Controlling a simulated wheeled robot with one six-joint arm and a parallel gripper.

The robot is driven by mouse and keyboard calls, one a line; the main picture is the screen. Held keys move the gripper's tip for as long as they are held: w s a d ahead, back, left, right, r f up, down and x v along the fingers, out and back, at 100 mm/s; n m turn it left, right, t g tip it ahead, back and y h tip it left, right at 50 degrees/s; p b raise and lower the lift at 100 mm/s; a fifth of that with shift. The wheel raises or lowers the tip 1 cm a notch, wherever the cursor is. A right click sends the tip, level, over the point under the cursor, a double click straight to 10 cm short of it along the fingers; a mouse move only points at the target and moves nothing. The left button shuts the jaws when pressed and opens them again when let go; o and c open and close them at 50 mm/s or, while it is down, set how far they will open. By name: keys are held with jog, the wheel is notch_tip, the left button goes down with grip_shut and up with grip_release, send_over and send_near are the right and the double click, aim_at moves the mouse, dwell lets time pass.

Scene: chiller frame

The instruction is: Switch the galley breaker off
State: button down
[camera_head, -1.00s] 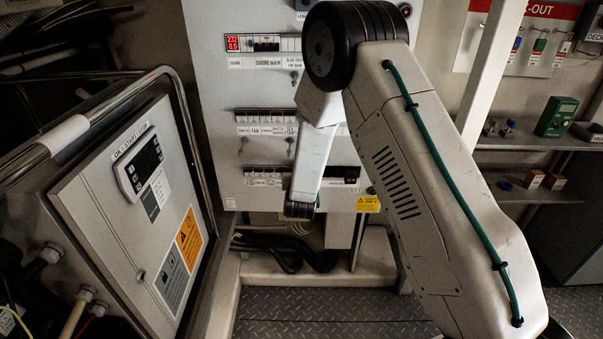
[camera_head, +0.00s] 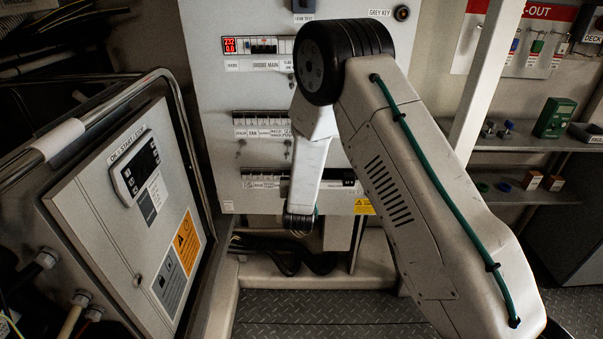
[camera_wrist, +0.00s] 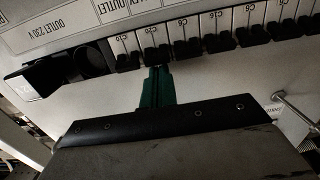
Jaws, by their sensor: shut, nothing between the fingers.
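My gripper (camera_wrist: 157,76) shows in the wrist view with its green fingers together and empty. The fingertips are just below a row of black breaker toggles (camera_wrist: 187,47), close to one near the row's left end. I cannot tell if they touch. The breakers carry white faces marked C16 or similar. I cannot read which one is the galley breaker. In the head view, the lower breaker row (camera_head: 262,177) is partly covered by my arm, and the gripper fingers are hidden.
A black outlet with a raised flap (camera_wrist: 30,78) stands left of the toggles in the wrist view. A metal lever (camera_wrist: 297,107) juts out at right. In the head view, an open cabinet door (camera_head: 130,200) stands left and a shelf (camera_head: 530,143) is at right.

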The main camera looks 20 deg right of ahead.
jog(key=shift+s+f+t, duration=0.2)
jog(key=shift+f+t, duration=0.1)
jog(key=shift+t, duration=0.3)
jog(key=shift+s+a+f+t+h, duration=0.1)
jog(key=shift+s+f+t+h, duration=0.05)
jog(key=shift+f, duration=0.3)
jog(key=shift+s+a+f+t+h, duration=0.1)
jog(key=shift+f+t+h, duration=0.05)
jog(key=shift+f, duration=0.25)
jog(key=s+a+f, duration=0.1)
jog(key=s+f, duration=0.5)
jog(key=f, duration=0.1)
jog(key=shift+s+a+f, duration=0.15)
jog(key=shift+a+f, duration=0.15)
jog(key=shift+a, duration=0.1)
